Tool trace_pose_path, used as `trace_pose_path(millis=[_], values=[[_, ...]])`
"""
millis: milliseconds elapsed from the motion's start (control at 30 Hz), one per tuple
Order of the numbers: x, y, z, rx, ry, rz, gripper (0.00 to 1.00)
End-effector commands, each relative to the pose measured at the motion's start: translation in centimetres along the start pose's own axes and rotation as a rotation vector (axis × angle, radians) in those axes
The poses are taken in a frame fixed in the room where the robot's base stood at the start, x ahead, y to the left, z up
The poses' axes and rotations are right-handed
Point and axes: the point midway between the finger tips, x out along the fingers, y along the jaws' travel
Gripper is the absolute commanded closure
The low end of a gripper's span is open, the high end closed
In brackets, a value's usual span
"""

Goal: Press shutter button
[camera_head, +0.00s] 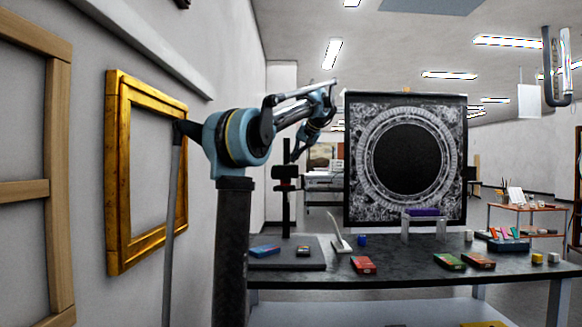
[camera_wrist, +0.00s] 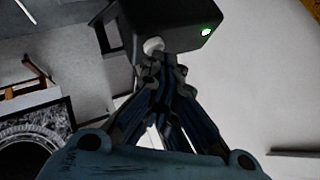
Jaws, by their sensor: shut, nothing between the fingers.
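The camera (camera_head: 284,172) is a dark box on a black copy stand in the head view, too small there to show its button. In the wrist view the camera (camera_wrist: 172,18) fills the top middle. The pale round shutter button (camera_wrist: 153,46) is on its near face, and a green light (camera_wrist: 206,31) glows at its right. My gripper (camera_wrist: 166,62) is shut and empty, with its fingertips at the button's lower right edge. I cannot tell whether they touch it. In the head view my gripper (camera_head: 296,158) is just above the camera.
The stand's grey base (camera_head: 300,262) on the dark table (camera_head: 400,262) holds small coloured boxes. A tilted white panel (camera_head: 340,232) and a red box (camera_head: 363,265) are to its right. A gilt frame (camera_head: 118,180) hangs at left. A large patterned panel (camera_head: 360,130) stands behind.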

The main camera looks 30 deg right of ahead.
Motion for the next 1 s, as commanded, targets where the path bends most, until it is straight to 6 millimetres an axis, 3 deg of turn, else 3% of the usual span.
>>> trace_pose_path(millis=[1000], values=[[-1.1,-0.8,-0.8,0.0,0.0,0.0,1.0]])
